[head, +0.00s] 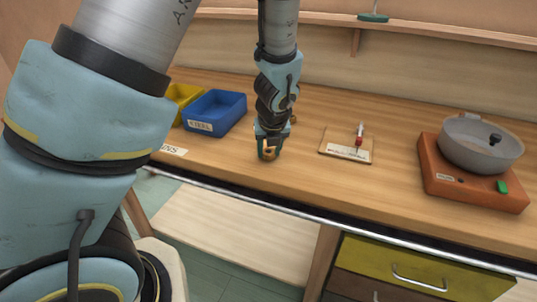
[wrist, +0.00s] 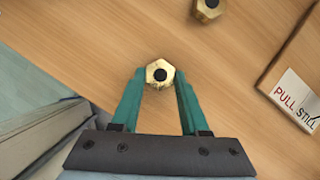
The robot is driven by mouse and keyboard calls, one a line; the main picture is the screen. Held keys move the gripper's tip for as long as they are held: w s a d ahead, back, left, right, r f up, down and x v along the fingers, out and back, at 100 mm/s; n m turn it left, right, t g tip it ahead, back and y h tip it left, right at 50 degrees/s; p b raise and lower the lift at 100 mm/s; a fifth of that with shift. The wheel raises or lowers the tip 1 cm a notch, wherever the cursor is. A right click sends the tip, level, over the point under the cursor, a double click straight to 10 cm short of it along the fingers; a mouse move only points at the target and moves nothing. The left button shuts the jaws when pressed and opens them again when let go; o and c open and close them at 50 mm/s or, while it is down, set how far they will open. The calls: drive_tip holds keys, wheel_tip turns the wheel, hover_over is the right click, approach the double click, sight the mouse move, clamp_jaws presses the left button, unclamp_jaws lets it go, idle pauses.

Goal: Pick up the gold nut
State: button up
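A gold nut (wrist: 153,84), six-sided with a dark hole, sits between the tips of my gripper (wrist: 160,76) in the wrist view. The teal fingers lie against its two sides, with no clear gap. In the head view my gripper (head: 269,152) points down at the front part of the wooden table, and the nut (head: 268,154) shows between the fingers. I cannot tell whether the nut touches the table. A second gold nut (wrist: 207,10) lies apart on the table at the top of the wrist view, partly cut off.
A blue bin (head: 216,112) and a yellow bin (head: 184,96) stand left. A grey pan (head: 480,145) sits on an orange box (head: 470,192) farther right. The table's front edge is close.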

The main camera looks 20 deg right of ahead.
clamp_jaws()
idle(0.3)
